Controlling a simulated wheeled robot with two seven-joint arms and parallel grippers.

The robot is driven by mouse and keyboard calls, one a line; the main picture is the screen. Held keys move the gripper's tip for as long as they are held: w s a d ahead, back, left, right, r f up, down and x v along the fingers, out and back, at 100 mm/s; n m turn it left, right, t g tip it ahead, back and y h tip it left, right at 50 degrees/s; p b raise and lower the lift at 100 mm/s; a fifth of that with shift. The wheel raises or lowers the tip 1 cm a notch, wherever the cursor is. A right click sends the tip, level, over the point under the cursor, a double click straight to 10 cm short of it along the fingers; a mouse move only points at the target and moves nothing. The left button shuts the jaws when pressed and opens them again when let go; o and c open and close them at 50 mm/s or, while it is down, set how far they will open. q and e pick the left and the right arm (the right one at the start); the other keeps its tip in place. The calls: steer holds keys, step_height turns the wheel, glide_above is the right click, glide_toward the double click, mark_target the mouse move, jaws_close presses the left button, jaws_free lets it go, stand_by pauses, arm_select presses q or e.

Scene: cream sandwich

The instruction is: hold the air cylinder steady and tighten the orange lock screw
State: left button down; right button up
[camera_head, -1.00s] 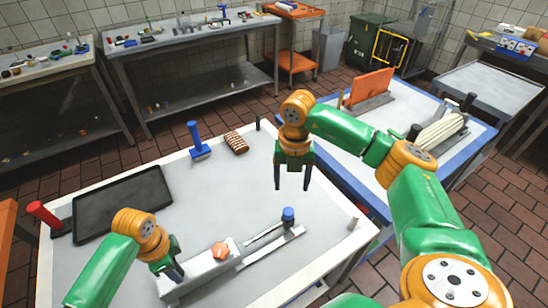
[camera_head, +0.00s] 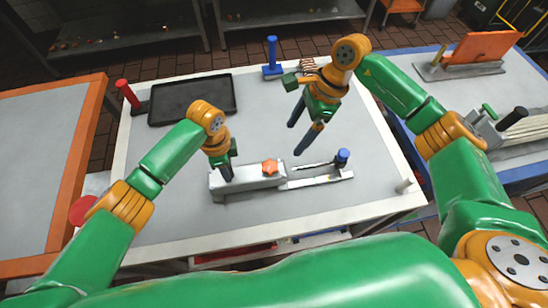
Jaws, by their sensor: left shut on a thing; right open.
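The air cylinder, a light grey block (camera_head: 248,180), lies on the white table in front of me. The orange lock screw (camera_head: 270,167) sits on its top near the right end. A thin rod and a flat metal bar (camera_head: 318,181) extend right from the block, with a blue knob (camera_head: 342,157) near their end. My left gripper (camera_head: 226,172) is shut on the left end of the cylinder, its fingers partly hidden by the block. My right gripper (camera_head: 302,138) is open and empty, above and to the upper right of the screw, apart from it.
A black tray (camera_head: 192,98) lies at the table's back left, beside a red-handled tool (camera_head: 129,95). A blue-handled tool (camera_head: 272,58) stands at the back. The table's left front is clear.

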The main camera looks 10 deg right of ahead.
mark_target(271, 166)
steer(key=shift+n, duration=0.9)
steer(key=x, duration=0.8)
steer(key=a+x, duration=0.1)
steer(key=x, duration=0.3)
steer(key=shift+a, duration=0.1)
steer(key=c, duration=1.4)
